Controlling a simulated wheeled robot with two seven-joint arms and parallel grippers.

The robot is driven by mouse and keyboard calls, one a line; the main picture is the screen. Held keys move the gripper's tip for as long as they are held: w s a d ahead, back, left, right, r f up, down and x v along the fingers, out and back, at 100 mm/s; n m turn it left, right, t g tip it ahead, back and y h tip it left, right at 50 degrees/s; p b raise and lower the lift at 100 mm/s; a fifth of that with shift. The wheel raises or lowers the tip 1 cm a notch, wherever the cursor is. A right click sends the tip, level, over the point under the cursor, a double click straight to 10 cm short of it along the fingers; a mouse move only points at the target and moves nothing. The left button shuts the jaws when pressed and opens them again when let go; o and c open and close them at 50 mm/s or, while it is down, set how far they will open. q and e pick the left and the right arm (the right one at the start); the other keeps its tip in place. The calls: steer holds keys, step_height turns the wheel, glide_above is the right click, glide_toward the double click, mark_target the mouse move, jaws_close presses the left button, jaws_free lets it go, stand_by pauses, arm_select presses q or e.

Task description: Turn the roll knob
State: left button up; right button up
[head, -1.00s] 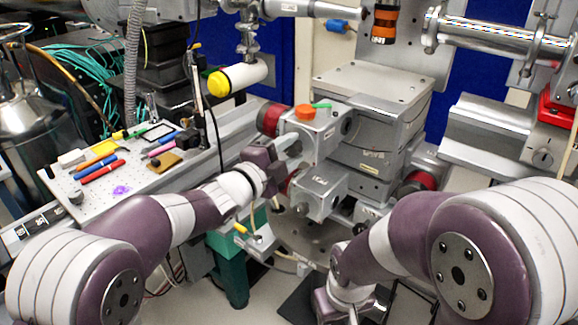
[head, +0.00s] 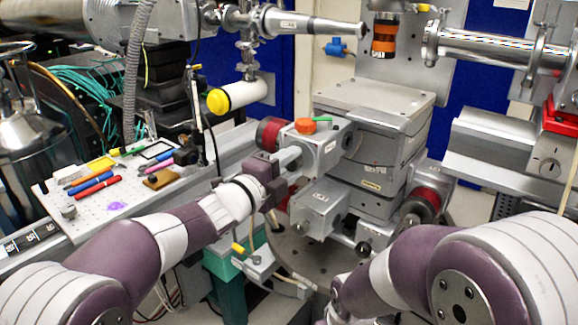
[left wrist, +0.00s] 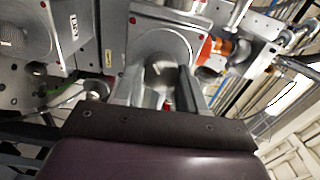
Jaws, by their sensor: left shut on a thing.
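The roll knob is seen as a grey round knob (left wrist: 162,74) between the fingers in the left wrist view. It sits on the face of a grey metal box (head: 327,148) with an orange cap. My left gripper (head: 288,157) reaches the box's left face and is shut on the knob. Its two fingers stand on either side of the knob in the left wrist view (left wrist: 162,88). In the head view the fingers and palm hide the knob. My right arm is at the lower right, and its gripper is out of view.
The grey stage stack (head: 370,135) stands behind the box, with a red-ringed motor (head: 268,132) close to my left gripper. A lower grey box (head: 318,205) is just below. A white-and-yellow cylinder (head: 238,95) hangs above. A breadboard (head: 85,215) with pens lies left.

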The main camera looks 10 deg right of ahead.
arm_select(q)
steer(key=o, duration=1)
steer(key=shift+o, duration=0.2)
steer(key=v, duration=1.2)
steer(key=shift+s+a, duration=0.25)
